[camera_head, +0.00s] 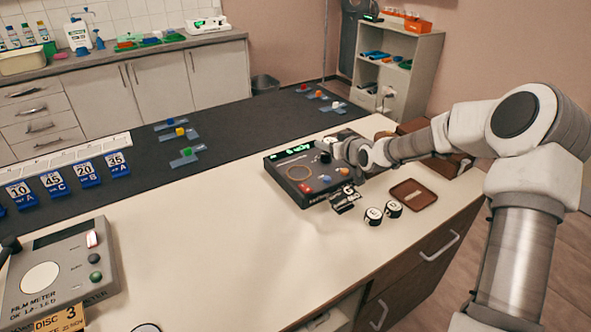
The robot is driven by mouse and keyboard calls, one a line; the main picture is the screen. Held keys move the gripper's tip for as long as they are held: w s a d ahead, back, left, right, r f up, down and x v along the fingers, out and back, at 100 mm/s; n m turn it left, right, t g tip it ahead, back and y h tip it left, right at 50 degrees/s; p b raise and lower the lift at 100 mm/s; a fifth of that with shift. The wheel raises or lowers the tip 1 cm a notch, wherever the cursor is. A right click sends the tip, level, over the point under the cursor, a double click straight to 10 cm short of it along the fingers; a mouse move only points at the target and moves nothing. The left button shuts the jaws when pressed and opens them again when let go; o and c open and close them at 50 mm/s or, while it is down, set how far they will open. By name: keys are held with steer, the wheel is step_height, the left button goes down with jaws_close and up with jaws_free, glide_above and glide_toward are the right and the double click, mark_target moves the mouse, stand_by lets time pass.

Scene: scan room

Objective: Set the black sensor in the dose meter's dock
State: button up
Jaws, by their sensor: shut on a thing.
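The dose meter (284,162) is a black box with a lit green display, standing near the right part of the white counter. I cannot tell for sure which part is the dock. My gripper (332,152) is over the meter's right rear part, to the right of the ring. It is shut on a small dark thing (325,157), which looks like the black sensor. The wrist hides part of the meter, and I cannot tell whether the sensor touches it.
Two round lettered pieces (374,216) and a brown tray (428,191) are right of the meter. A black labelled piece (345,199) is at its front edge. The film meter (62,270) stands front left, blue numbered tags (55,180) behind it. The counter's middle is clear.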

glide_above(298, 173)
step_height(298, 173, down, 6)
steer(key=shift+r, duration=0.25)
steer(key=shift+f+b, duration=0.3)
steer(key=shift+f, duration=1.65)
steer(key=shift+f+b, duration=0.3)
steer(key=shift+b, duration=0.15)
steer(key=shift+f, duration=0.1)
